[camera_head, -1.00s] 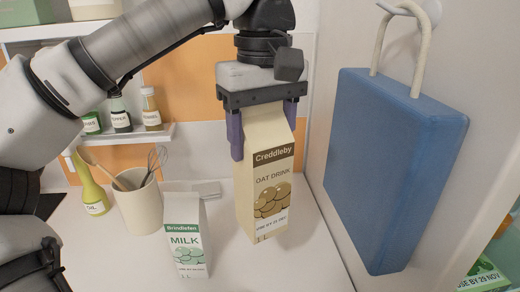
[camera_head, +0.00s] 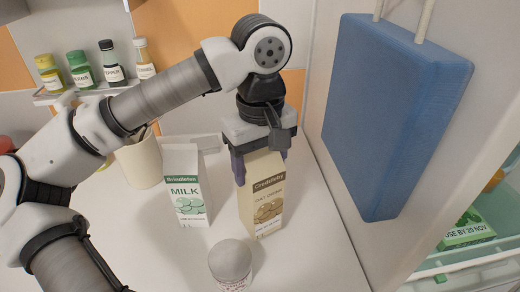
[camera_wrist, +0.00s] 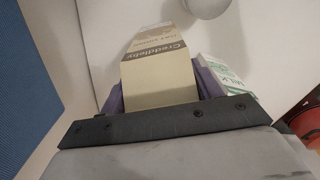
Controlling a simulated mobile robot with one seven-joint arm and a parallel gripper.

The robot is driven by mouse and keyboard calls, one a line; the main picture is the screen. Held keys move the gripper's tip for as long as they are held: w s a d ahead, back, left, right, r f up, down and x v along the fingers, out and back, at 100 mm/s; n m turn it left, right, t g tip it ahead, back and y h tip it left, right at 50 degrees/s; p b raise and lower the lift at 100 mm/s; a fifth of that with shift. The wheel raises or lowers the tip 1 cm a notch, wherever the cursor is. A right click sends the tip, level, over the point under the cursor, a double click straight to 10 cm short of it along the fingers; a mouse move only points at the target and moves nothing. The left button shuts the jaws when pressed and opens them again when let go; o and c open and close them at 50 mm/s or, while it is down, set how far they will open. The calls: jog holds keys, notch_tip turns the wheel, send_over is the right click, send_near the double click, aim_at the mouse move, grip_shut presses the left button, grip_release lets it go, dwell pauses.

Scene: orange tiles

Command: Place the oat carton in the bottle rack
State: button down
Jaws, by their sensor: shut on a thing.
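The oat carton (camera_head: 262,207) is a cream Creddleby carton with a brown label, upright over the white counter. My gripper (camera_head: 262,168) points down and is shut on its top, with purple fingers on either side. The carton also shows between the fingers in the wrist view (camera_wrist: 160,67). I cannot tell whether its base touches the counter. I cannot make out a bottle rack in either view.
A milk carton (camera_head: 187,190) stands just left of the oat carton. A grey-lidded jar (camera_head: 230,260) stands in front. A blue board (camera_head: 390,115) hangs on the right wall. At far right is a shelf edge (camera_head: 470,260) with a green package (camera_head: 467,230).

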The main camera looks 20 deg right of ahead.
jog(key=shift+f, duration=1.8)
jog(key=shift+c, duration=1.6)
grip_release()
jog(key=shift+r, duration=0.1)
jog(key=shift+r, duration=0.1)
